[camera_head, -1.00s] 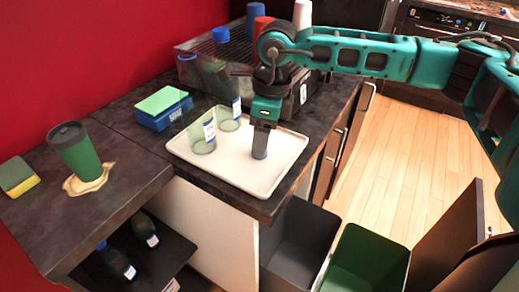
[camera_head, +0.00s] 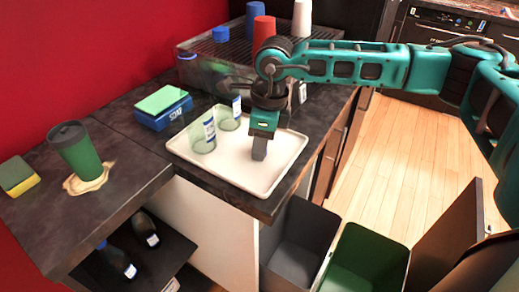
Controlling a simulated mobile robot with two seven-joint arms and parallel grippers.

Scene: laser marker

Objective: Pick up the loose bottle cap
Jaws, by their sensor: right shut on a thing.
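My right gripper (camera_head: 260,153) points down over the white tray (camera_head: 245,183), its grey fingers low above or at the tray surface. The fingers are closed together. The small blue bottle cap, which showed at the fingertips a second ago, is hidden by them now, so the fingers are taken to be shut on it. I cannot tell whether the fingertips touch the tray. My left gripper is out of view.
Two clear greenish vessels (camera_head: 202,137) stand on the tray's left part, close to my right gripper. A coffee machine (camera_head: 215,75) with cups on top is behind. A blue box (camera_head: 163,114) and a green cup (camera_head: 76,152) stand left. Open grey (camera_head: 300,240) and green (camera_head: 365,262) bins are below.

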